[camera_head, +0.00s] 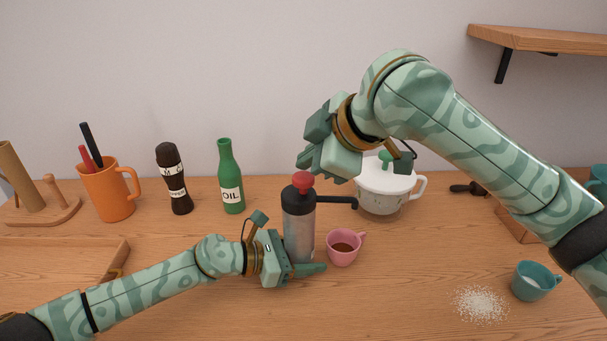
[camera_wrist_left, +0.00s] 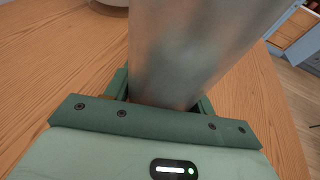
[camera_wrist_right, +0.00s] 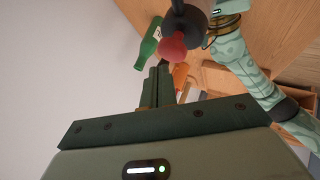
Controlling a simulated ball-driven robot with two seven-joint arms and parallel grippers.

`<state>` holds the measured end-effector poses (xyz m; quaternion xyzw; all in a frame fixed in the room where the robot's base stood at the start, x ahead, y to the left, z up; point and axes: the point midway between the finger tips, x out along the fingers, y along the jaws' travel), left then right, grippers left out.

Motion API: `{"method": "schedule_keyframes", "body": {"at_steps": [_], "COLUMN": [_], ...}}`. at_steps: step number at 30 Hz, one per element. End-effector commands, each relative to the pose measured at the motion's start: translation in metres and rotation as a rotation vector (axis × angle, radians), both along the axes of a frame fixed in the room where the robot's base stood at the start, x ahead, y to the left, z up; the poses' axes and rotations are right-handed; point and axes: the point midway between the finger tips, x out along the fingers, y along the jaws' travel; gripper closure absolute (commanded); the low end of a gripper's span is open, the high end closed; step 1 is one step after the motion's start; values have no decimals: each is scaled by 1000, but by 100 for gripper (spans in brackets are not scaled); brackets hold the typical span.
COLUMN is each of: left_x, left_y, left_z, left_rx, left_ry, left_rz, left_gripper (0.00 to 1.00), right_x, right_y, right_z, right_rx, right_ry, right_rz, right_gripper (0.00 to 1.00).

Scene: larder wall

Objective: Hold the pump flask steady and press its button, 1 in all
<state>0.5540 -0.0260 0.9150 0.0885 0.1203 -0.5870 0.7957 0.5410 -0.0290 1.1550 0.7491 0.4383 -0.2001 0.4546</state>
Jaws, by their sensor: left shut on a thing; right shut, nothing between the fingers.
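The pump flask (camera_head: 299,228) stands upright on the counter, with a silver body, a black top and spout, and a red button (camera_head: 303,180). My left gripper (camera_head: 300,270) is shut around the lower body of the flask; the silver body (camera_wrist_left: 190,50) fills its jaws in the left wrist view. My right gripper (camera_head: 305,163) is shut and empty, its fingertips just above the red button in the head view. In the right wrist view the red button (camera_wrist_right: 172,49) lies beyond the closed fingertips, apparently apart from them. A pink cup (camera_head: 342,248) with brown liquid stands right of the flask.
A white lidded pot (camera_head: 385,190) stands behind on the right. An oil bottle (camera_head: 230,180), a dark pepper mill (camera_head: 174,180) and an orange mug (camera_head: 108,190) stand on the left. A teal cup (camera_head: 535,281) and spilled white grains (camera_head: 480,304) are at front right.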

Motion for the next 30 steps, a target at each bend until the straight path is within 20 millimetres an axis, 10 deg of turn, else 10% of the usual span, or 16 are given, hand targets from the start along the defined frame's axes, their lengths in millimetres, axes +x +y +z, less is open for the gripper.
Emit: {"method": "schedule_keyframes", "body": {"at_steps": [30], "left_x": [0], "left_y": [0], "left_z": [-1], "left_rx": [0], "left_ry": [2], "left_rz": [0], "left_gripper": [58], "right_x": [0], "right_y": [0], "right_z": [53], "right_rx": [2], "right_ry": [-1], "right_rz": [1], "right_gripper": [100]}}
